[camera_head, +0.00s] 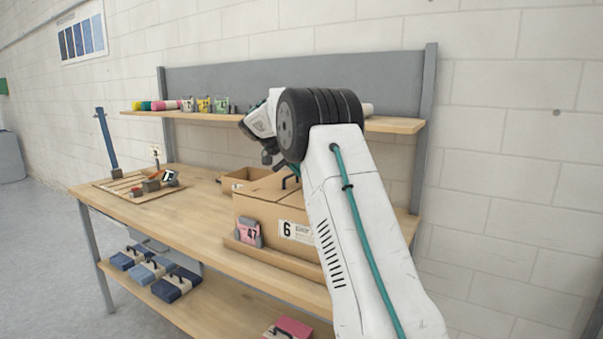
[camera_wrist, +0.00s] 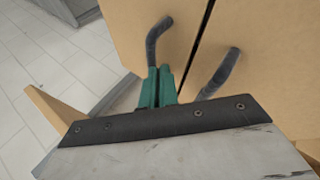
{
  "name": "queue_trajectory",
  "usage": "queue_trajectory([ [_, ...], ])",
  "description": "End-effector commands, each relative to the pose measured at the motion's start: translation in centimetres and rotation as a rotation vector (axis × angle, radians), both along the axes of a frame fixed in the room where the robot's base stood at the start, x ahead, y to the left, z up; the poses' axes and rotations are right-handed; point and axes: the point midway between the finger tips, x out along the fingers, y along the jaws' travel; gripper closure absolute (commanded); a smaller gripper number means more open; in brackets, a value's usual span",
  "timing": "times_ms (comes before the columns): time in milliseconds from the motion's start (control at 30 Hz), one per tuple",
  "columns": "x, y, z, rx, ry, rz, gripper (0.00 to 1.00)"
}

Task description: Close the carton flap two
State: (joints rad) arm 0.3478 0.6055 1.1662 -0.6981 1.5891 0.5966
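The cardboard carton (camera_head: 262,218) stands on the bench, with a "6" label and a pink "47" tag on its front. Its top panels (camera_head: 262,185) look about flat in the head view; my arm hides the right part. The wrist view shows two flaps, a left one (camera_wrist: 120,30) and a right one (camera_wrist: 265,60), with a narrow dark gap between them. Each has a dark handle, left (camera_wrist: 154,42) and right (camera_wrist: 221,75). Which is flap two I cannot tell. My gripper (camera_wrist: 158,72) has its green fingers together at the left handle's lower end; contact is unclear.
A small open box (camera_head: 245,178) stands behind the carton. A wooden board with small parts (camera_head: 140,187) lies on the bench's left. The shelf (camera_head: 290,119) behind holds coloured items. Bench space left of the carton (camera_head: 190,215) is clear.

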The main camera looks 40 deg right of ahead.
Motion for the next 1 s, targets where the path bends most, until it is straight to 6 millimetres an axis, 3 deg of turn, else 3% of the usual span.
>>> queue_trajectory([
  [267,-0.1,-0.1,-0.1,0.006,0.009,-0.004,1.00],
  [467,0.6,0.5,3.4,0.001,0.000,0.003,1.00],
  [800,6.3,5.7,5.0,0.000,0.001,0.007,1.00],
  [1000,7.8,7.0,5.4,0.000,0.000,0.006,1.00],
])
